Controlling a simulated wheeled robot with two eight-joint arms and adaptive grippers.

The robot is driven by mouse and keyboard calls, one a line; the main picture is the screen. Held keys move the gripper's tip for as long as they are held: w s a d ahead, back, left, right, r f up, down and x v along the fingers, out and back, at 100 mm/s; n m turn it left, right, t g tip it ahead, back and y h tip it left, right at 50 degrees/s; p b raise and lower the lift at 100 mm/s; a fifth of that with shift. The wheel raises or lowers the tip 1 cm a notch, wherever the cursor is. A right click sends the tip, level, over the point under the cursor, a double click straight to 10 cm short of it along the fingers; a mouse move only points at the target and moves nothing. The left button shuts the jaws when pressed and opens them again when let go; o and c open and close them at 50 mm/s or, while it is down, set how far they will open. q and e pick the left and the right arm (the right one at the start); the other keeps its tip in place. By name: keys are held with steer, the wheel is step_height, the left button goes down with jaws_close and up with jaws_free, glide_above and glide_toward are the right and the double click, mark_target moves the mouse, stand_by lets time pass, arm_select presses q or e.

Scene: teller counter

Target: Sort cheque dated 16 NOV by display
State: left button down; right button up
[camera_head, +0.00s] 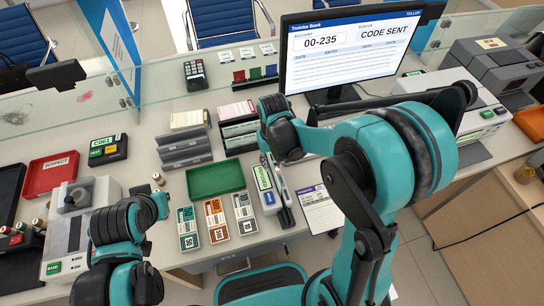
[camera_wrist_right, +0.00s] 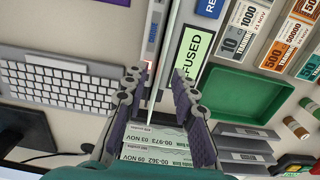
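The display (camera_head: 350,50) reads account 00-235 and status CODE SENT. In the right wrist view, cheques lie stacked beyond my fingers, one reading 00-973 03 NOV (camera_wrist_right: 150,138) and one 00-362 09 NOV (camera_wrist_right: 150,158). I read no 16 NOV date. A green REFUSED label (camera_wrist_right: 191,55) is beside my fingers; its holder (camera_head: 264,178) also shows in the head view. My right gripper (camera_wrist_right: 158,80) is open over the counter, its fingers apart either side of a thin pale edge whose nature I cannot tell. My left arm (camera_head: 140,215) is at lower left; its fingers are not clear.
A green tray (camera_head: 215,180) sits left of the REFUSED holder, with banknote bundles (camera_head: 215,220) in front. Grey racks (camera_head: 184,148) stand behind the tray. A keyboard (camera_wrist_right: 60,90) lies beside the right gripper. A clipboard (camera_head: 322,210) lies at the front edge. A glass screen runs behind.

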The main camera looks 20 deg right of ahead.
steer(key=shift+f+b, duration=0.35)
steer(key=shift+f, duration=0.95)
jaws_close()
steer(key=shift+r, duration=0.15)
step_height(320, 180, up, 11)
steer(key=p, duration=0.8)
steer(key=shift+r+p, duration=0.15)
steer(key=shift+p, duration=0.25)
steer(key=shift+s, duration=0.15)
